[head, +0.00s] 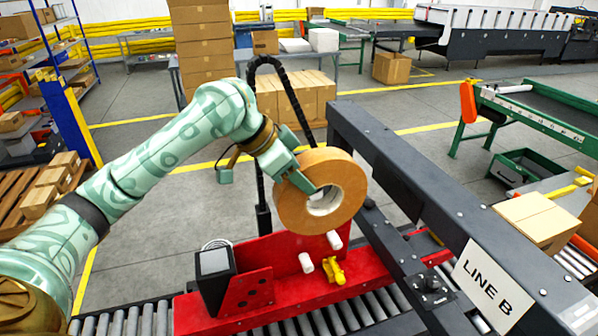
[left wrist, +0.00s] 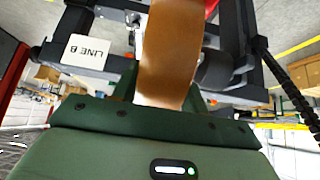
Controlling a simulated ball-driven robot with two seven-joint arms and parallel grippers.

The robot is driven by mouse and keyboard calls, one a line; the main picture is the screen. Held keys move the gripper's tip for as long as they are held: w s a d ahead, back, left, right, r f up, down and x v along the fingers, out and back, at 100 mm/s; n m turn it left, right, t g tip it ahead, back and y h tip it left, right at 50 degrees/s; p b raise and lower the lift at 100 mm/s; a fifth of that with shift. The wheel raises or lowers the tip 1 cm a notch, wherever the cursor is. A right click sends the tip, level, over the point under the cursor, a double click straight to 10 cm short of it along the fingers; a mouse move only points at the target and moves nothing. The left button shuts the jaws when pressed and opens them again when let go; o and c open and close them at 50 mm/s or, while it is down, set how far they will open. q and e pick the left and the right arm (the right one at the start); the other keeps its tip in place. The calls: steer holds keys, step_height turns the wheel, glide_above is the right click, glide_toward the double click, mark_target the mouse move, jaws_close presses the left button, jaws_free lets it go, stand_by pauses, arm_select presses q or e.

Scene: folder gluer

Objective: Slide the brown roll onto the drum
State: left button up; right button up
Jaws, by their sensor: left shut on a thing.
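The brown roll (head: 291,205) is a wide ring of tape with a pale core, held upright above the red tape unit (head: 262,258). My left gripper (head: 302,183) is shut on the roll's rim, at its upper left side. In the left wrist view the roll (left wrist: 170,45) stands edge-on between the fingers (left wrist: 158,92). A dark round part (left wrist: 214,72), possibly the drum, shows beside the roll there. In the head view the drum cannot be made out clearly; the roll may hide it. My right gripper is not in view.
Two white rollers (head: 306,263) and a yellow part (head: 335,271) stick out of the red unit below the roll. A dark frame beam (head: 440,205) with a LINE B sign (head: 492,283) runs close on the right. A black cable (head: 290,88) arches behind the roll.

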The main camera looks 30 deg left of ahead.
arm_select(q)
steer(key=shift+r, duration=0.15)
steer(key=shift+w+a+p, duration=0.1)
steer(key=shift+w+p, duration=0.05)
steer(key=shift+p, duration=0.15)
steer(key=shift+w+a, duration=0.1)
steer(key=shift+w+a+p, duration=1.1)
steer(key=shift+a+p, duration=0.1)
steer(key=shift+a, duration=0.05)
steer(key=shift+p, duration=0.8)
stand_by(0.3)
steer(key=shift+w+a, duration=0.1)
steer(key=shift+w+a+p, duration=1.35)
steer(key=shift+w+a, duration=0.15)
steer(key=shift+a, duration=0.15)
